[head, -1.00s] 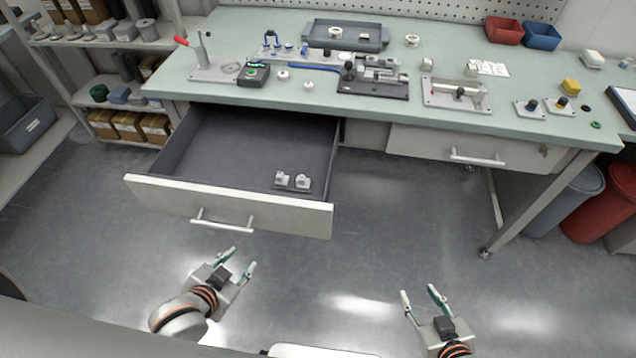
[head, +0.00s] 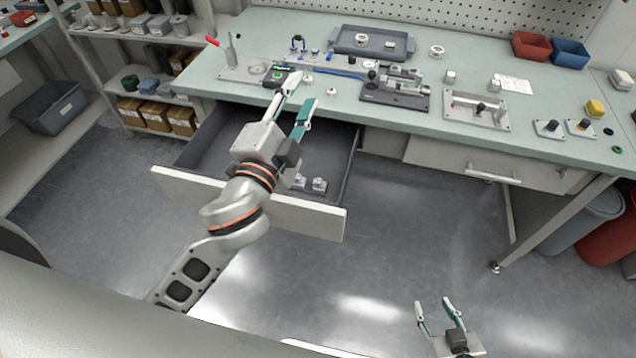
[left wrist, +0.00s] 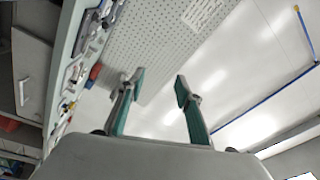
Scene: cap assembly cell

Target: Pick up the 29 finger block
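Two small light-grey blocks lie at the front right inside the open drawer (head: 183,186). The right-hand block (head: 319,184) is clear to see, and the left-hand block (head: 299,182) is close to my left gripper's body in the picture. I cannot read a 29 on either one. My left gripper (head: 301,98) is raised over the drawer, its open fingers reaching toward the bench edge, with nothing between them. In the left wrist view the fingers (left wrist: 158,88) are spread apart and empty. My right gripper (head: 436,306) is open and empty, low over the floor.
The bench (head: 345,108) holds a red-lever press (head: 232,62), a dark clamp fixture (head: 395,95), a grey tray (head: 352,48) and several small parts. A shut drawer (head: 480,165) is at the right. The floor in front is clear.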

